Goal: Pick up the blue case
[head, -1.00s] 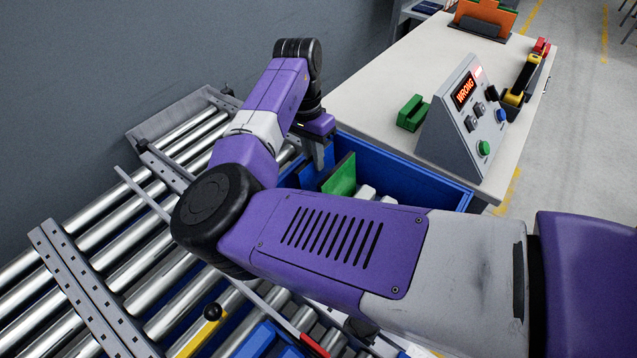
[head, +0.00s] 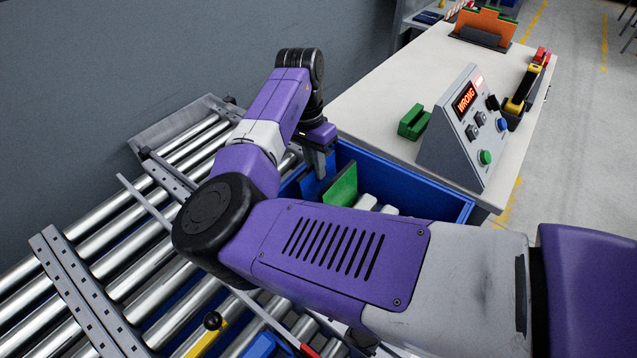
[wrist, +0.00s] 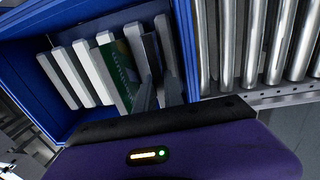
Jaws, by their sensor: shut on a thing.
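The blue case (head: 311,187) stands upright in the blue bin, left of a green case (head: 342,184) in the head view. In the wrist view the case shows as a dark blue strip (wrist: 151,50) beside the green case (wrist: 117,75). My gripper (head: 323,165) reaches down into the bin at the blue case. In the wrist view my gripper's fingers (wrist: 161,92) are shut on it, one at each side. Its lower part is hidden in the bin, and the fingers cover some of it.
The blue bin (head: 405,180) holds several pale dividers (wrist: 75,75) and stands beside a roller conveyor (head: 110,255). To the right is a white table (head: 385,85) with a green block (head: 413,119) and a control box (head: 465,130) reading "WRONG".

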